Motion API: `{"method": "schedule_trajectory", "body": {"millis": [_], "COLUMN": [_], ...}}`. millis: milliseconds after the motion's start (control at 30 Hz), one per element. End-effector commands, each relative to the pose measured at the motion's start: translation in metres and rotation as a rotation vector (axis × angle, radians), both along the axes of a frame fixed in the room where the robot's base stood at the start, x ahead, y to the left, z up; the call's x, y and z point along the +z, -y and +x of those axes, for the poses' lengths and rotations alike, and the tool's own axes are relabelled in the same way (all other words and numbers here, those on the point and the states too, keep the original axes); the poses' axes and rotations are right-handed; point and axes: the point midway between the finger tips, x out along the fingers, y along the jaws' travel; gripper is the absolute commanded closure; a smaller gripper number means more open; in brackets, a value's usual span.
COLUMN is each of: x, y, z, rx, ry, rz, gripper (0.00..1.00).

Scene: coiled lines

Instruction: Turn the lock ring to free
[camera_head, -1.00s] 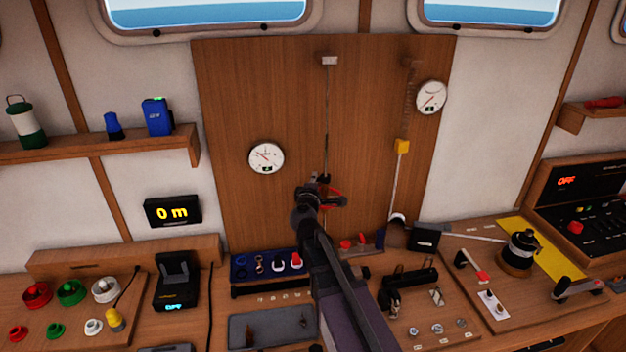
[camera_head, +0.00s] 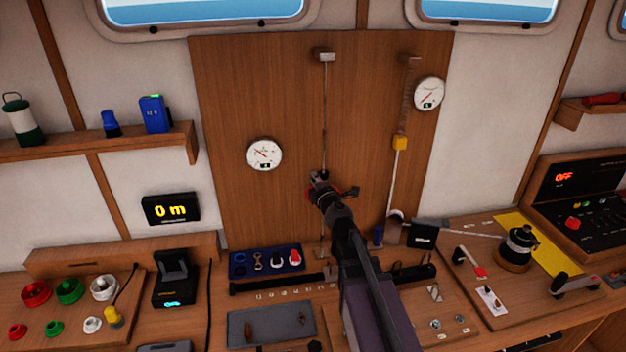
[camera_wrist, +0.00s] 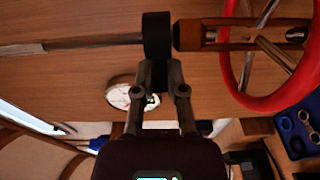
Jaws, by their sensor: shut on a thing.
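A black ring (camera_wrist: 157,36), which looks like the lock ring, sits on a vertical line in front of the wood panel. In the wrist view it lies between a thin rod and a brown cylinder (camera_wrist: 190,35) with a red handwheel (camera_wrist: 272,102) beyond it. My gripper (camera_wrist: 158,72) is shut on the black ring from the side. In the head view my gripper (camera_head: 322,184) is at the ring, and my arm hides most of the handwheel. Whether the ring stands at locked or free cannot be told.
The line (camera_head: 325,110) runs up to a small bracket (camera_head: 324,56). Two round gauges (camera_head: 264,155) (camera_head: 429,93) and a yellow block (camera_head: 400,143) on a rod are on the panel. Below, a blue tray (camera_head: 240,268) and several fittings crowd the bench. The panel's upper left is clear.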

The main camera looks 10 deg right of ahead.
Motion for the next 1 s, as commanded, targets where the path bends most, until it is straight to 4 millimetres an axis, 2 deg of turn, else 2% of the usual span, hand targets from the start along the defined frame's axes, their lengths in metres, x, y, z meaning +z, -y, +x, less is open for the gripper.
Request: {"method": "schedule_trajectory", "body": {"millis": [500, 1000], "x": [0.0009, 0.0010], "y": [0.0056, 0.0056], "z": [-0.0035, -0.0051], "rx": [0.238, 0.276], "ry": [0.001, 0.000], "rz": [0.002, 0.003], "gripper": [1.00, 1.00]}}
